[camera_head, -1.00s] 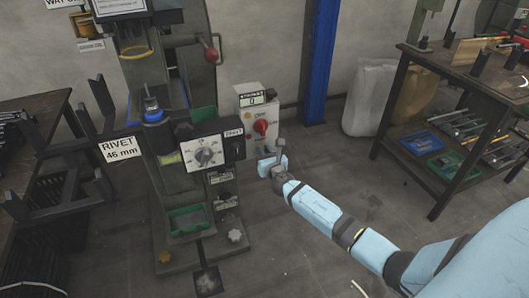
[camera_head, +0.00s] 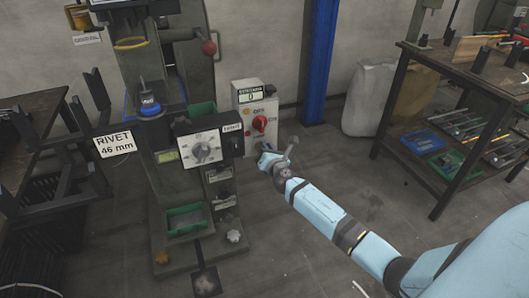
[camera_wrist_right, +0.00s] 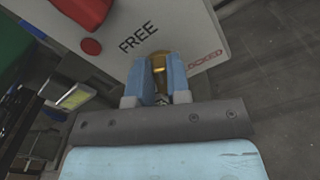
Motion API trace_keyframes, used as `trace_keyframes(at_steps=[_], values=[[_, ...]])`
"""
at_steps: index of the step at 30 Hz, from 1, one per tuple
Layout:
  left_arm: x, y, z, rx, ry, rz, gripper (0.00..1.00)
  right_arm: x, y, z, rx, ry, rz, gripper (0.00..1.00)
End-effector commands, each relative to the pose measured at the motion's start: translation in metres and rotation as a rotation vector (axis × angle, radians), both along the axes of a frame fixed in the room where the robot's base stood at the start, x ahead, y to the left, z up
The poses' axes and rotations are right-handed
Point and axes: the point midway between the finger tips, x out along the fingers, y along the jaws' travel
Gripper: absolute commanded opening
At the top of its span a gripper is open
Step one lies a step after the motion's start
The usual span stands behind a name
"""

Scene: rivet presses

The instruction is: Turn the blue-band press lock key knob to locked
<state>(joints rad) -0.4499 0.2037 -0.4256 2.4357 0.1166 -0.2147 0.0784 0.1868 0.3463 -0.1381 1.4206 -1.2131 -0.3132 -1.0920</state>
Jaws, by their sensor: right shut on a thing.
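The press with a blue band (camera_head: 150,108) around its ram stands left of centre in the head view. Its pale control box (camera_head: 244,93) carries a display and a red switch. My right gripper (camera_head: 268,157) is at the lower part of this box. In the right wrist view, its two blue fingers (camera_wrist_right: 157,84) are shut on the brass-coloured lock key knob (camera_wrist_right: 158,68). The word FREE is above left of the knob, and a red LOCKED label (camera_wrist_right: 203,59) is to its right. The fingers hide most of the knob, so its exact angle cannot be told. My left gripper is out of view.
A grey dial box (camera_head: 204,149) and a RIVET 46 mm sign (camera_head: 115,143) are on the press. A dark workbench (camera_head: 455,68) with tools on its lower shelf stands at the right.

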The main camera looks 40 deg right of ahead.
Motion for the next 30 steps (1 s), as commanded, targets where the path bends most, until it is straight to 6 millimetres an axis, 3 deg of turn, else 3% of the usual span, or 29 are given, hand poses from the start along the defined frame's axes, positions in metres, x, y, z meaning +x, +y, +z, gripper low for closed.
trace_keyframes(at_steps=[12,30], values=[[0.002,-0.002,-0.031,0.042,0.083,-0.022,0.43,-0.002,-0.004,-0.006,0.389,-0.093,-0.001,0.0],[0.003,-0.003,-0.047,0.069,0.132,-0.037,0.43,-0.002,-0.007,-0.012,0.899,-0.216,-0.001,0.0]])
